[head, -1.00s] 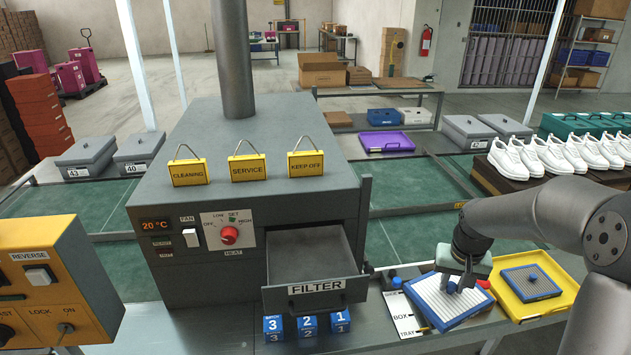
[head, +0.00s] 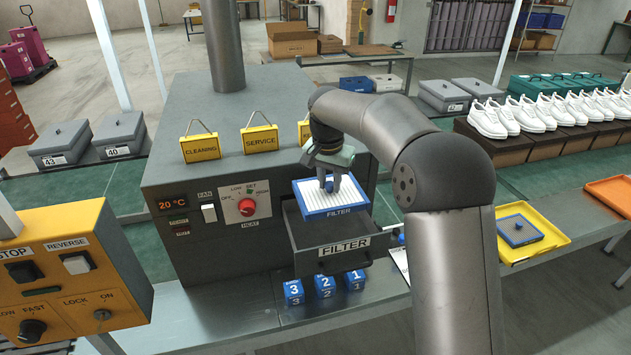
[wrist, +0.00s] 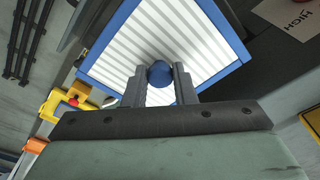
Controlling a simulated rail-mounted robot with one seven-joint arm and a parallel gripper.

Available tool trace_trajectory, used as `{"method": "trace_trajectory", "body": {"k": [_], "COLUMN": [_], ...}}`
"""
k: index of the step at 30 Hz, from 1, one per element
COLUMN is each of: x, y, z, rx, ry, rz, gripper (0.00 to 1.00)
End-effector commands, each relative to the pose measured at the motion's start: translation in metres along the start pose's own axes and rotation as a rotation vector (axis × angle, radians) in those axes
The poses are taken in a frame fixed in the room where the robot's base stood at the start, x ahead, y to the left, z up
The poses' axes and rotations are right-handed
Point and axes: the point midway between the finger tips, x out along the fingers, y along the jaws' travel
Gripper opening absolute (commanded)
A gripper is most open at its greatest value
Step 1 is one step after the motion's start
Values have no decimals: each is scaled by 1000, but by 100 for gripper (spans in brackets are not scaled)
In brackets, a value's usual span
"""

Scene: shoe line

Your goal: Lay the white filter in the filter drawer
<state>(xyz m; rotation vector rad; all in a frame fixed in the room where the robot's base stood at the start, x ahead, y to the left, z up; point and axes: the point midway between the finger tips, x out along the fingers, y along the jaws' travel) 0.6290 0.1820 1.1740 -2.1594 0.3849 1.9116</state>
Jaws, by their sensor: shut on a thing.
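The white filter (head: 312,197) has a blue frame and a blue knob. My gripper (head: 329,186) is shut on the knob and holds the filter above the open filter drawer (head: 300,236). In the head view the filter covers the drawer's upper part, and its front edge hangs above the drawer front labelled FILTER. The wrist view shows the white filter (wrist: 120,45) with its knob between my two fingers (wrist: 160,88). I cannot tell how large the gap to the drawer is.
A grey filter (head: 518,232) with a blue frame lies in a yellow tray (head: 545,222) at the right. Blue numbered blocks (head: 324,286) stand below the drawer. The oven body (head: 165,195) with signs on top stands behind and left. An orange tray (head: 612,192) is farther right.

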Motion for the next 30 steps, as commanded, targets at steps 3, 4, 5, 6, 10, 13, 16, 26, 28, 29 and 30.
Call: {"method": "trace_trajectory", "body": {"k": [3,4,5,6,10,13,16,26,28,29,30], "x": [11,14,17,22,38,51,66,96,100,100,101], "y": [0,1,1,1,0,1,0,0,0,0,0], "z": [1,2,2,3,5,7,8,12,12,12,13], "rx": [0,0,0,-1,-1,-1,-1,-1,-1,-1,-1], "ry": [-1,-2,-2,-2,-1,-3,0,0,0,0,0], "rz": [1,1,2,1,0,1,-1,-1,-1,-1,-1], "gripper": [0,0,0,0,0,0,0,0,0,0,0]}}
